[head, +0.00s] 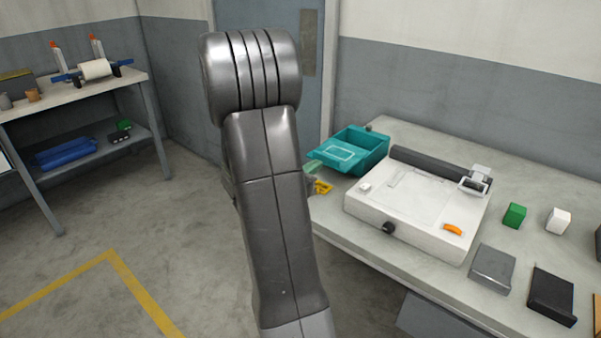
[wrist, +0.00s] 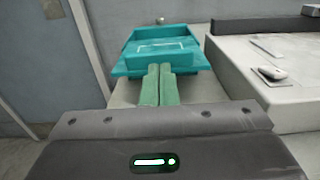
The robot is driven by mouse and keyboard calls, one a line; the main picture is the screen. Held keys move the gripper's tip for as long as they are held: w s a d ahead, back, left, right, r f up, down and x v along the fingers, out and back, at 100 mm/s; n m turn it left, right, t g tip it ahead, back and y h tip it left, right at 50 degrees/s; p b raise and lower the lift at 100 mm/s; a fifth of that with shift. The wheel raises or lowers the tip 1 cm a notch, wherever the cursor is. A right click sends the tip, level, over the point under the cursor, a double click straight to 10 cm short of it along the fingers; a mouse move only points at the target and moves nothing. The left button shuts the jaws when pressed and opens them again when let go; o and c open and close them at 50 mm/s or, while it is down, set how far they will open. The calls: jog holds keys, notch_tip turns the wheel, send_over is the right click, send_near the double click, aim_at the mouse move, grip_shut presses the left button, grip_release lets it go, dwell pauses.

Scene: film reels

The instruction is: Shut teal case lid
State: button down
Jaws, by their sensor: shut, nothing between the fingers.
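The teal case (head: 371,143) stands at the far left end of the workbench. It looks open, and its lid (head: 339,156), a flat panel with a pale outline, leans out on the near left side. In the wrist view the lid (wrist: 163,58) faces me with the case (wrist: 160,33) behind it. My gripper (wrist: 160,70) has pale green fingers pressed together with nothing between them. The fingertips are at the lid's near edge; I cannot tell whether they touch it. In the head view my arm hides most of the gripper, and only a bit of green finger shows beside the lid.
A white machine (head: 412,205) with a dark roller stands right of the case. A green block (head: 515,215), a white block (head: 557,220) and dark flat boxes lie farther right. A shelf table (head: 75,95) stands at the left. The floor between is clear.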

aim_at(338, 154)
jog(key=shift+x, duration=1.2)
jog(key=shift+w+f, duration=0.1)
jog(key=b+x, duration=0.6)
jog(key=x, duration=0.3)
jog(key=shift+d+f, duration=0.1)
jog(key=shift+w+d+r, duration=0.1)
jog(key=shift+w+r, duration=0.1)
jog(key=shift+r, duration=0.2)
